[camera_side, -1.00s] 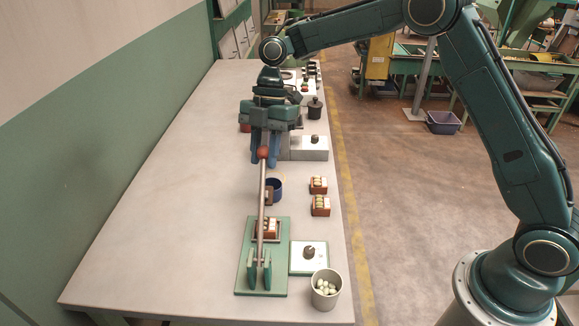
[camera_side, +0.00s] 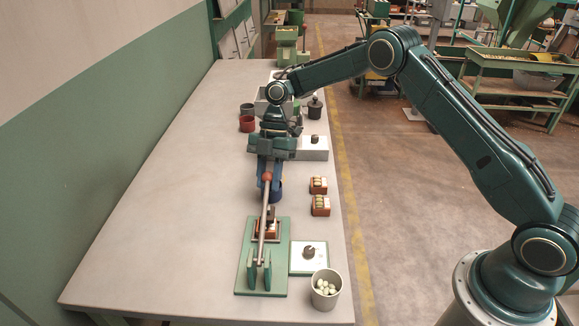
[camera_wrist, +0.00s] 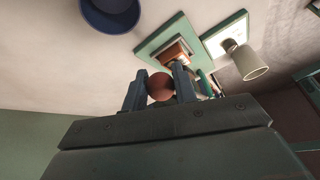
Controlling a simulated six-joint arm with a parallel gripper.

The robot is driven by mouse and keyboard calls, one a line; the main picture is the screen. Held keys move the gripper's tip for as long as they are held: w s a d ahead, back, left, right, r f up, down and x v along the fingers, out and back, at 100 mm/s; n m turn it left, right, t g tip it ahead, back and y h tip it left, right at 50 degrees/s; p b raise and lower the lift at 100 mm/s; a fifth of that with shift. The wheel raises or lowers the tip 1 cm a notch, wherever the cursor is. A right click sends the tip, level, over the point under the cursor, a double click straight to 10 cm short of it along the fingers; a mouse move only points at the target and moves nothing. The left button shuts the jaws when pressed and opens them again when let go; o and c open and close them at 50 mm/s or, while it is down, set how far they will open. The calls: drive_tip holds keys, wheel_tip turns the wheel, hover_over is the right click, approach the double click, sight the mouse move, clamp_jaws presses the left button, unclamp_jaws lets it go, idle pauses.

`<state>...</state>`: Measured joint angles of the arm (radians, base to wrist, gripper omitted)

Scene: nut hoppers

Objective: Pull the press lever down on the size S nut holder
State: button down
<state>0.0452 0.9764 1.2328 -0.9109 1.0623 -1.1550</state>
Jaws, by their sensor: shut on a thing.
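The press (camera_side: 243,278) has a green base plate near the front of the table. Its lever (camera_side: 263,215) is a grey rod hinged at the near end, leaning up and away, with a red ball knob at its tip. My gripper (camera_side: 266,178) is shut on this knob; in the wrist view the knob (camera_wrist: 160,87) sits between the two blue fingers. A reddish-brown nut holder (camera_side: 270,236) with pale contents lies on the plate under the lever, and it also shows in the wrist view (camera_wrist: 176,52). The rod hides part of the holder. I cannot read any size mark.
Right of the press are a white box with a dark knob (camera_side: 309,258) and a grey cup of pale nuts (camera_side: 326,290). Two small reddish holders (camera_side: 318,185) stand behind them. A blue cup (camera_side: 276,192) is close behind the press. The table's left side is clear.

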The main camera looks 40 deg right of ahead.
drive_tip(key=shift+w+f+g+y, duration=0.1)
drive_tip(key=shift+f+g+y, duration=0.5)
drive_tip(key=shift+f, duration=0.9)
drive_tip(key=shift+a, duration=0.1)
drive_tip(key=c, duration=1.2)
unclamp_jaws()
drive_tip(key=shift+f, duration=0.1)
drive_tip(key=shift+r, duration=0.2)
